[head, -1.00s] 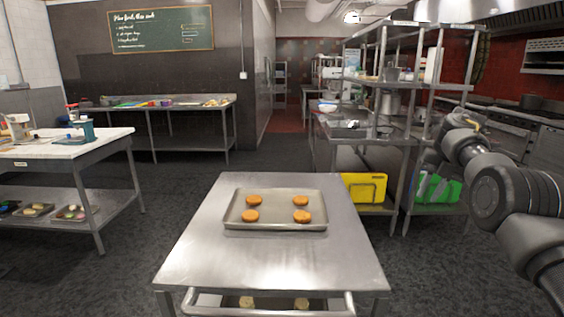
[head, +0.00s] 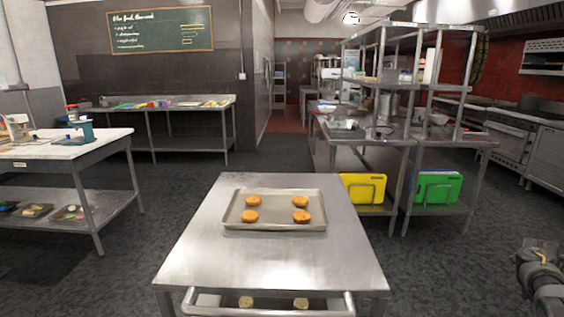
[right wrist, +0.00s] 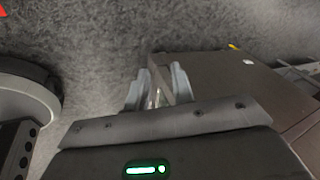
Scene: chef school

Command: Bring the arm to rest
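In the head view, part of my right arm shows at the lower right corner, low and well to the right of the steel cart (head: 265,262). In the right wrist view, my right gripper (right wrist: 160,86) points down over the grey floor. Its two pale fingers stand apart, and I see no object held between them. My left arm and gripper are not in view.
A metal tray (head: 275,227) with several round orange-brown items lies on the cart. A steel shelf unit with yellow (head: 363,189) and green (head: 438,187) boards stands behind to the right. A white-topped table (head: 65,146) is at left. Floor right of the cart is clear.

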